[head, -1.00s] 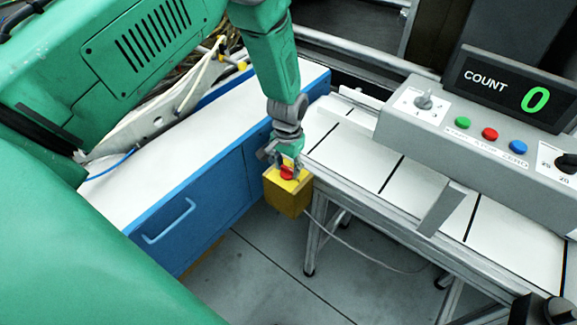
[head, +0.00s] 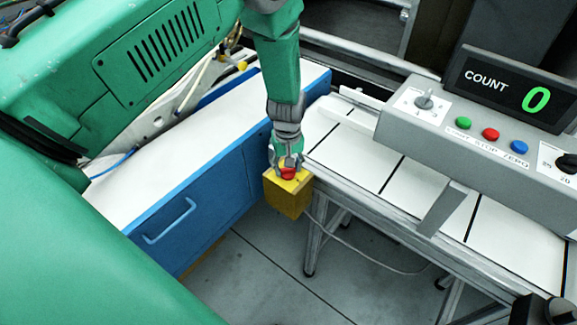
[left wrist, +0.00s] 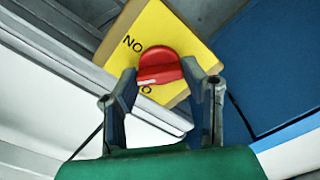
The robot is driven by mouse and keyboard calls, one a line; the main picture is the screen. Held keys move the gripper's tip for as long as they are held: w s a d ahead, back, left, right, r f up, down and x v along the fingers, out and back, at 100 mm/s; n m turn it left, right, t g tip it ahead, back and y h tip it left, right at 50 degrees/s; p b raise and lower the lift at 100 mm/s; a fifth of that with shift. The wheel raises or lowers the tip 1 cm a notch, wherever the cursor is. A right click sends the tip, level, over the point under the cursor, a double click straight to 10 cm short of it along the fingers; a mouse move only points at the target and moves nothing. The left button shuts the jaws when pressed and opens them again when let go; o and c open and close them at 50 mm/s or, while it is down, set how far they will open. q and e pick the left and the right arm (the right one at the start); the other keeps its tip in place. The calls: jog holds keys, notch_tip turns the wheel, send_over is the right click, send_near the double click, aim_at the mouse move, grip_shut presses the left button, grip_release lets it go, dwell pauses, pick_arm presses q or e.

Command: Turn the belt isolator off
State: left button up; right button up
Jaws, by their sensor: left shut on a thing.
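The belt isolator is a yellow box (head: 288,196) with a red knob (head: 288,174) on its top, at the conveyor's near left end. In the left wrist view the red knob (left wrist: 161,67) sits on a yellow plate (left wrist: 165,30) with black lettering, partly covered. My left gripper (head: 287,166) reaches down onto the knob from above. In the left wrist view its two fingers (left wrist: 165,82) stand on either side of the knob, shut on it. My right gripper is not seen.
The white conveyor belt (head: 345,150) runs right from the isolator. A grey control panel (head: 450,125) with green, red and blue buttons stands behind it, under a counter display (head: 515,85) reading 0. A blue cabinet (head: 200,215) is at left. Floor is open in front.

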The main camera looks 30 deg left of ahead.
pick_arm(q)
jog(key=n, duration=0.3)
jog(key=shift+n, duration=0.3)
jog(key=shift+d+n, duration=0.1)
jog(key=shift+n, duration=1.7)
jog(key=o, duration=1.2)
jog(key=shift+w, duration=0.1)
jog(key=shift+c, duration=0.2)
jog(key=shift+r, duration=0.2)
notch_tip(320, 180, up, 12)
jog(key=shift+f, duration=0.25)
